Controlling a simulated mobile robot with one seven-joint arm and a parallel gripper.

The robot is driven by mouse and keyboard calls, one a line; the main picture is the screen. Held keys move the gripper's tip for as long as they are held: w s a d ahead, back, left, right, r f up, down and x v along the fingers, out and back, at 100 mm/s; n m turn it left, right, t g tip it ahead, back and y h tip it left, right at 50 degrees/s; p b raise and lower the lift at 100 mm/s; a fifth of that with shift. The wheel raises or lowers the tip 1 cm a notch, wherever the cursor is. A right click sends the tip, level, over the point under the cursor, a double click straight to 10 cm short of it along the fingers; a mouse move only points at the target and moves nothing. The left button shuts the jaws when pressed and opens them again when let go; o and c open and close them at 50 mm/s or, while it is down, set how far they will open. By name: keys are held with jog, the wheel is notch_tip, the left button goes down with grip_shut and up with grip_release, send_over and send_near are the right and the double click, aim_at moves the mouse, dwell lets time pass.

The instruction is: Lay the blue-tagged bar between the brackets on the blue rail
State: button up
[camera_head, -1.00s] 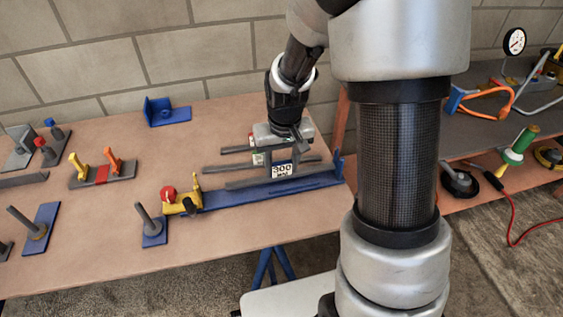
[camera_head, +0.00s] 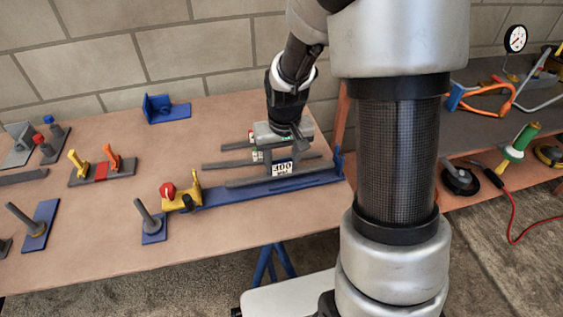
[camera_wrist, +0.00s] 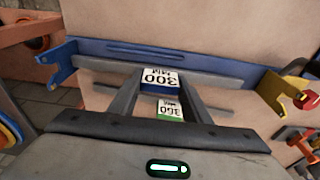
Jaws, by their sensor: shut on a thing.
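The blue-tagged bar, a grey bar with a white "300" label (camera_head: 281,169), is in my gripper (camera_head: 279,160). It also shows between the fingers in the wrist view (camera_wrist: 162,79). The bar runs about parallel to the blue rail (camera_head: 260,191), at its far edge in the head view. I cannot tell whether it touches the rail. The rail has a blue bracket (camera_wrist: 62,64) at one end and a yellow bracket (camera_wrist: 272,90) with a red knob at the other. A green-tagged "360" bar (camera_wrist: 169,109) shows beyond my fingers, partly hidden by them.
Two other grey bars (camera_head: 228,164) (camera_head: 237,147) lie behind the rail. A peg on a blue plate (camera_head: 153,229) stands in front of the rail's left end. A blue angle piece (camera_head: 166,110) stands at the back.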

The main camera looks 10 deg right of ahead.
jog(key=shift+f+b, duration=1)
jog(key=shift+f, duration=0.35)
dwell(0.5)
jog(key=o, duration=1.4)
jog(key=shift+r, duration=0.1)
jog(key=s+r+p, duration=0.1)
jog(key=r, duration=0.4)
jog(key=r+p, duration=0.2)
jog(key=r, duration=0.4)
jog(key=s+r+p, duration=0.1)
jog(key=r, duration=0.5)
jog(key=shift+s+r, duration=0.1)
jog(key=shift+s, duration=0.25)
jog(key=s+r+t, duration=0.2)
jog(key=s+r, duration=0.3)
jog(key=s, duration=0.3)
jog(key=s+r+t, duration=0.2)
jog(key=s+r, duration=0.3)
jog(key=s, duration=0.3)
notch_tip(320, 180, up, 17)
jog(key=p, duration=1.7)
jog(key=shift+w+p, duration=0.15)
jog(key=shift+p, duration=0.15)
